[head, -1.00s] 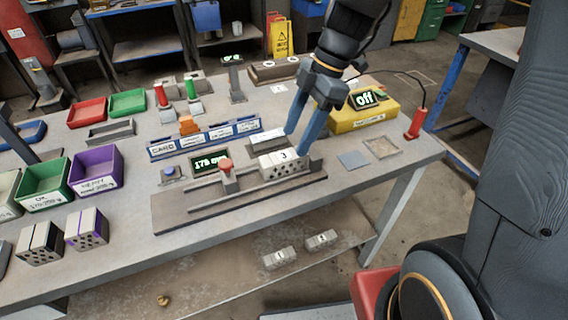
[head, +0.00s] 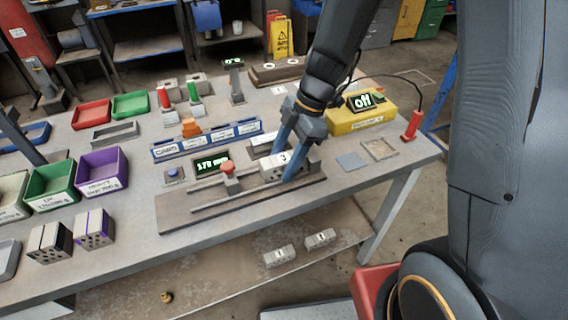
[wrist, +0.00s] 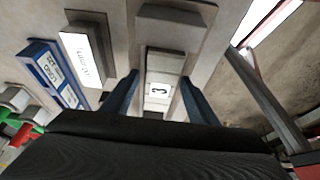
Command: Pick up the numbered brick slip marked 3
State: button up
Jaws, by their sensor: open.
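In the wrist view the label 3 (wrist: 158,88) shows between the two fingers (wrist: 155,98), with a gap at each side. Part of the brick is hidden by a finger in the head view.
A red knob (head: 227,168) and a green display (head: 211,163) stand left of the brick. A pale labelled block (head: 262,145) lies just behind it. The yellow box (head: 352,122) is at right.

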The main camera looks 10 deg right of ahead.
jog(key=shift+f, duration=0.1)
dwell(0.6)
jog(key=c, duration=1.3)
jog(key=shift+c, duration=0.2)
